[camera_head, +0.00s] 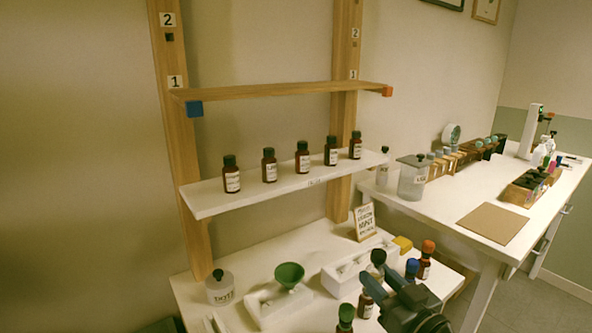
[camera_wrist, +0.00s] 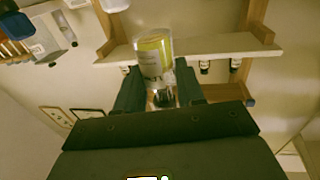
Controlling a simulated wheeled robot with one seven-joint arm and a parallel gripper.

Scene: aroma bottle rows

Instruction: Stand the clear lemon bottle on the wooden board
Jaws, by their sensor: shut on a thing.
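In the wrist view a clear bottle with yellow contents and a pale label (camera_wrist: 153,55) is held by its dark cap between the two fingers of my gripper (camera_wrist: 158,88). In the head view my gripper (camera_head: 382,281) is low over the front right of the white lower table; the held bottle is small and partly hidden there. A bare wooden board (camera_head: 270,90) spans the uprights above the white shelf, with a blue block at its left end and an orange one at its right. A flat brown board (camera_head: 494,222) lies on the right counter.
Several brown bottles stand on the white shelf (camera_head: 210,200). A green funnel (camera_head: 289,274), a white tray (camera_head: 330,281), a small sign (camera_head: 364,221) and more capped bottles crowd the lower table around my gripper. A clear jar (camera_head: 412,179) stands on the right counter.

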